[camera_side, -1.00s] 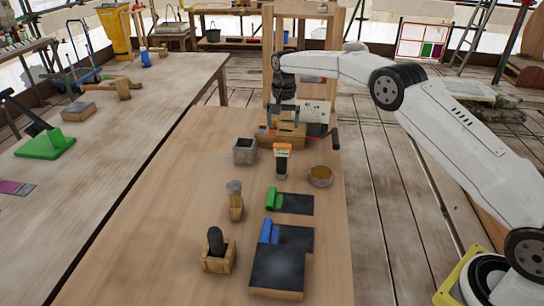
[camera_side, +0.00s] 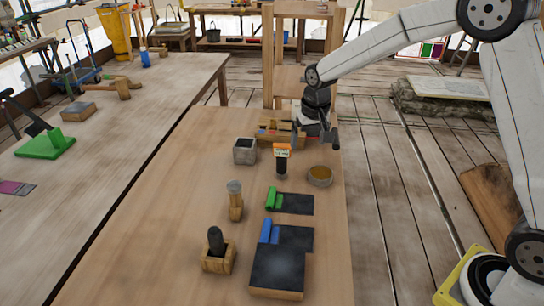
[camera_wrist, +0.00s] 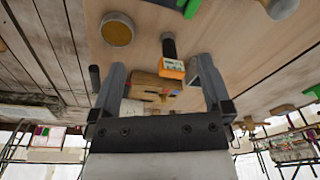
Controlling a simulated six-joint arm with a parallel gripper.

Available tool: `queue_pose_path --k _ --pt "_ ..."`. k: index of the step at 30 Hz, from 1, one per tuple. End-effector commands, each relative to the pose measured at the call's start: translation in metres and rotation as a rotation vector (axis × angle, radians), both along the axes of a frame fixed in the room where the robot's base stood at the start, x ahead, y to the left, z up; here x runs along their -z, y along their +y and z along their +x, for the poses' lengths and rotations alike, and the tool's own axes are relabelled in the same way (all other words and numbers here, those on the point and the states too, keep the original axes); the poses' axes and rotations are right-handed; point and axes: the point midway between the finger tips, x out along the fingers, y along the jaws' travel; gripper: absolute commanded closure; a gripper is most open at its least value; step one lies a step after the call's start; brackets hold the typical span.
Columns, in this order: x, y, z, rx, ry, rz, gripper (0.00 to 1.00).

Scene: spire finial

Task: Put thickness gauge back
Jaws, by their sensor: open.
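The likely thickness gauge (camera_side: 282,160), a small device with an orange-framed head and black body, is on the wooden table in front of a wooden box (camera_side: 267,138). Whether it stands or lies is hard to tell. My gripper (camera_side: 315,135) is open and empty, above the right end of the box, behind and right of the gauge. In the wrist view, the gauge's orange head (camera_wrist: 172,68) shows between the spread fingers of my gripper (camera_wrist: 160,68), nearer the right finger. The wooden box (camera_wrist: 147,88) appears beyond the fingers, with small coloured items in it.
A grey square pot (camera_side: 244,151) is left of the gauge and a round brown-topped tin (camera_side: 320,176) is right of it. Nearer are a green-edged dark pad (camera_side: 295,204), a blue-edged dark block (camera_side: 280,268), a wooden-handled tool (camera_side: 236,205) and a wooden holder (camera_side: 218,260).

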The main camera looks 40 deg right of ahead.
Motion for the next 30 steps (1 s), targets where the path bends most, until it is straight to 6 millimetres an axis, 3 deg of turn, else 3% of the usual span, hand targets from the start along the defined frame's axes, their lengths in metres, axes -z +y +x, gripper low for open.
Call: queue_pose_path --k 21,24,30 --pt "0.022 0.018 -0.184 -0.301 -0.087 -0.049 0.0" --pt "0.026 0.018 -0.2 -0.325 -0.094 -0.054 0.0" --pt "0.029 0.019 -0.213 -0.345 -0.1 -0.059 0.0"
